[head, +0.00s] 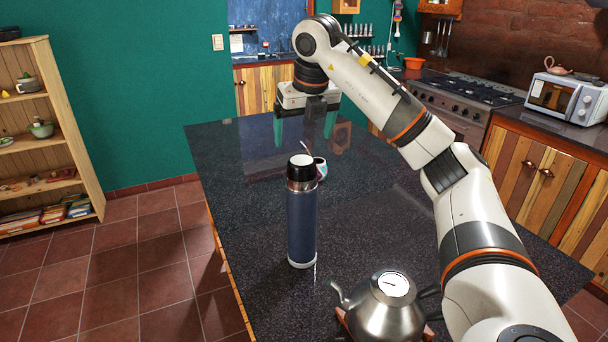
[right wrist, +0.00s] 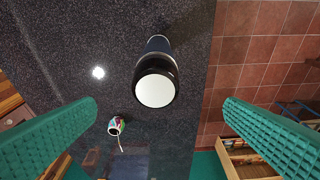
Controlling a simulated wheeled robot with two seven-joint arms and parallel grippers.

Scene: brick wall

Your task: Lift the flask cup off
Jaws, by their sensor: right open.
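A tall blue flask (head: 301,228) stands upright on the dark counter. Its black cup with a pale top (head: 301,168) sits on the flask. In the right wrist view the cup (right wrist: 156,88) is seen from above, with the blue body (right wrist: 158,45) behind it. My right gripper (head: 305,138) is open and empty, with its green fingers pointing down above the counter, beyond the flask in the head view. In the right wrist view its fingers (right wrist: 160,125) are spread wide, and the cup lies between and above them in the picture, untouched. My left gripper is not in view.
A patterned mug (head: 320,168) with a spoon stands just behind the flask; it also shows in the right wrist view (right wrist: 116,126). A steel kettle (head: 388,310) stands at the front right. The dark counter (head: 238,165) is clear to the left and back.

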